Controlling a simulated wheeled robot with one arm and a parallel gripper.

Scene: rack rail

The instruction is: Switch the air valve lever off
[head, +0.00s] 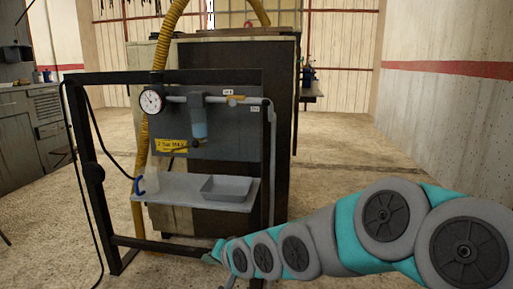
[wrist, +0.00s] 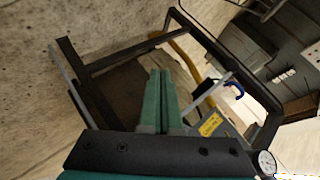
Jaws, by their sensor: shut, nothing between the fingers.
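The air panel (head: 225,150) is mounted in a black rack frame (head: 90,165) in the head view. A pipe runs along its top, with a small valve fitting (head: 232,100) between two small white labels. I cannot clearly tell the lever or its position. A round gauge (head: 151,101) is at the left and a bluish filter bowl (head: 199,130) hangs below the pipe. My gripper (head: 213,254) is low, below the shelf and well apart from the valve. In the wrist view its green fingers (wrist: 155,98) are together and empty. The valve is not distinguishable there.
A shelf (head: 185,200) under the panel holds a grey tray (head: 227,187) and a blue hook-like part (head: 139,186). A yellow label (head: 172,145) is on the panel. A yellow hose (head: 141,160) runs down behind the frame. The floor at right is clear.

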